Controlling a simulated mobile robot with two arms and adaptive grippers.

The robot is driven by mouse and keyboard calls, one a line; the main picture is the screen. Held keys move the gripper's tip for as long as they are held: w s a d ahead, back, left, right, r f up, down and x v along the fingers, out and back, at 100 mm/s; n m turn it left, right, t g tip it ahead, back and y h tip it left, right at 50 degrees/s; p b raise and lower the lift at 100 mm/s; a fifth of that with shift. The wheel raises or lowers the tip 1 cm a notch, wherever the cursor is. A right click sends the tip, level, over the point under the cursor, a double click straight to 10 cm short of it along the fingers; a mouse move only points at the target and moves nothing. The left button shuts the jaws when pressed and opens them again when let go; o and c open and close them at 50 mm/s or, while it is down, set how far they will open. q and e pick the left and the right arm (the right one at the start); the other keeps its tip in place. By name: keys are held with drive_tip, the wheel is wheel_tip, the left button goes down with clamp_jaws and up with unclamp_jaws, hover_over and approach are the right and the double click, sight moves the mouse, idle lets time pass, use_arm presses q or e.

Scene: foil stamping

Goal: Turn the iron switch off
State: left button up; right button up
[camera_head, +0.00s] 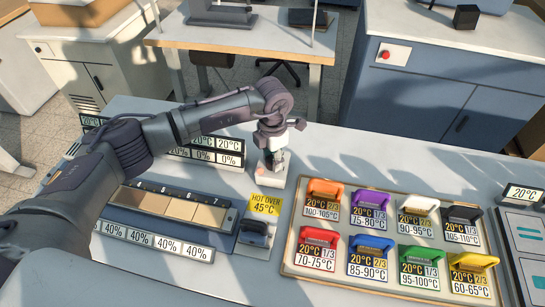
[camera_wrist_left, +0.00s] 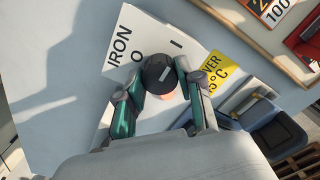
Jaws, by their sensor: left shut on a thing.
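The iron switch is a white box (camera_head: 270,180) on the table near the middle of the head view. In the left wrist view its white panel (camera_wrist_left: 118,60) reads IRON, with O and I marks above a round dark knob (camera_wrist_left: 158,72). The knob's pale line slants towards the upper right, roughly to the I side. A pinkish lamp (camera_wrist_left: 168,95) sits just below the knob, partly hidden. My left gripper (camera_head: 275,160) is shut on the knob, one finger on each side. My right gripper is not in view.
A yellow HOT OVER 45°C sign (camera_head: 265,204) and a blue iron (camera_head: 256,234) stand just in front of the switch. A tray (camera_head: 290,240) of several coloured labelled tools lies to the right. A blue rack (camera_head: 222,243) with tan blocks lies left, below my arm.

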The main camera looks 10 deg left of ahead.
use_arm(q)
drive_tip(key=shift+c, duration=0.6)
drive_tip(key=n+b, duration=0.1)
drive_tip(key=n, duration=0.1)
drive_tip(key=shift+f+n+b, duration=0.1)
drive_tip(key=shift+n+b, duration=0.25)
drive_tip(key=shift+n, duration=0.05)
drive_tip(key=n+b, duration=0.2)
drive_tip(key=n, duration=0.3)
drive_tip(key=n+b, duration=0.2)
drive_tip(key=n, duration=0.3)
drive_tip(key=shift+n, duration=0.4)
drive_tip(key=n+b, duration=0.1)
drive_tip(key=n, duration=0.3)
drive_tip(key=shift+r+n, duration=0.2)
drive_tip(key=shift+n, duration=0.1)
